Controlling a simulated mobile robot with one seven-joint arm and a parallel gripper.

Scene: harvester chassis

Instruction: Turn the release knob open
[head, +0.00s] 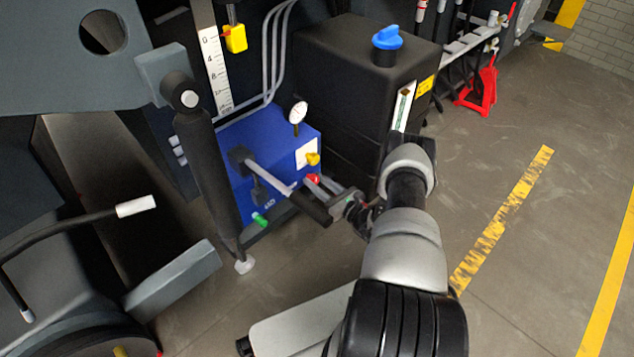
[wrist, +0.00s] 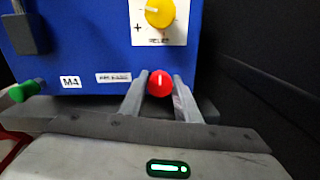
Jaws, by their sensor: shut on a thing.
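The release knob (wrist: 160,82) is red and round, low on the front of a blue pump block (wrist: 100,45). A white pointer mark on it stands roughly upright. A small label, apparently reading RELEASE, is to its left. In the head view the knob (head: 313,179) shows at the block's lower right. My gripper (wrist: 161,88) faces the block squarely, with one finger on each side of the knob, and is shut on it. In the head view my gripper (head: 318,184) reaches in from the right; its fingertips are partly hidden by a lever.
A yellow relief knob (wrist: 159,13) sits just above. A grey pump lever (head: 285,188) with a black grip crosses close to my gripper. A green fitting (head: 260,219) is at lower left. A black tank (head: 345,100) with a blue cap stands behind. Open floor lies to the right.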

